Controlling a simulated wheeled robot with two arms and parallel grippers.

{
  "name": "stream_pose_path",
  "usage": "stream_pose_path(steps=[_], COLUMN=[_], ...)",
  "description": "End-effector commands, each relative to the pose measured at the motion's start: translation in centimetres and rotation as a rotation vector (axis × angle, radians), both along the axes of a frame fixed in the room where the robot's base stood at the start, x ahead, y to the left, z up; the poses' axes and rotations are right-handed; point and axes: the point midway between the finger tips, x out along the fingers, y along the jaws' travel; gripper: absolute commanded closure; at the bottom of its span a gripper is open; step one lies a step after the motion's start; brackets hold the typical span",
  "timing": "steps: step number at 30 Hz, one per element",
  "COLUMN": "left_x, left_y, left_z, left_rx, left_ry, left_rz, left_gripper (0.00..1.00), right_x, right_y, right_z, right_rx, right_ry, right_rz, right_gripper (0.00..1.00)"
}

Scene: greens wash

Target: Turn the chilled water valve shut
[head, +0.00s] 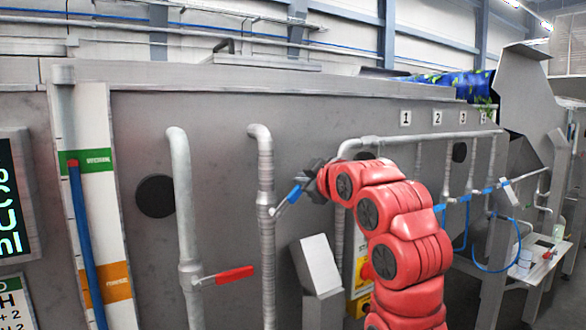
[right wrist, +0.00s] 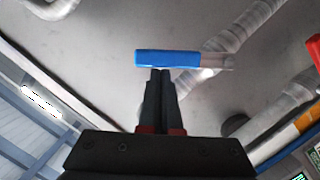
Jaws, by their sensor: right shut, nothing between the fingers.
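The valve with the blue lever handle (head: 294,195) sits on the second vertical pipe (head: 266,170); I take it as the chilled water valve, though no label on it is readable. Its handle slants up and right from the pipe. In the right wrist view the blue handle (right wrist: 166,58) lies across the picture just beyond my fingertips. My right gripper (head: 308,188) is at the handle's free end, its fingers (right wrist: 160,74) together with nothing between them. Whether the fingertips touch the handle is unclear. My left gripper is out of view.
A red lever handle (head: 235,274) is on the pipe to the left (head: 184,220). A grey angled box (head: 316,265) stands below the blue valve. Numbered pipes with small blue valves (head: 465,197) and a blue hose line the wall at right.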

Motion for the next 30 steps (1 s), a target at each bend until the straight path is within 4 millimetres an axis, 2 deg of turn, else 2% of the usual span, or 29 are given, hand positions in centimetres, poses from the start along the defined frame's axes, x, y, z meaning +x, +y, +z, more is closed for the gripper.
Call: stream_pose_path(steps=[1, 9, 18, 21, 30], left_x=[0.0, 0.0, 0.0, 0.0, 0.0], left_y=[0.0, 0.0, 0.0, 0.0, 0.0], left_z=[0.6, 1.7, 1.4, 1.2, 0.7], left_rx=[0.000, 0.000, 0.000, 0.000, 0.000], left_ry=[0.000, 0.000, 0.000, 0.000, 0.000], left_rz=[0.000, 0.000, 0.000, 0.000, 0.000], left_gripper=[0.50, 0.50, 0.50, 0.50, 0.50], right_x=[0.3, 1.2, 1.8, 1.9, 2.0], right_y=[-0.5, -2.0, -3.1, -3.2, -3.4], right_z=[0.0, -1.6, -3.7, -4.2, -4.8], right_rx=[0.038, 0.258, 0.463, 0.508, 0.503], right_ry=[0.024, 0.150, 0.270, 0.296, 0.292], right_rz=[-0.003, -0.003, -0.004, -0.004, 0.000], right_gripper=[1.00, 1.00, 1.00, 1.00, 1.00])
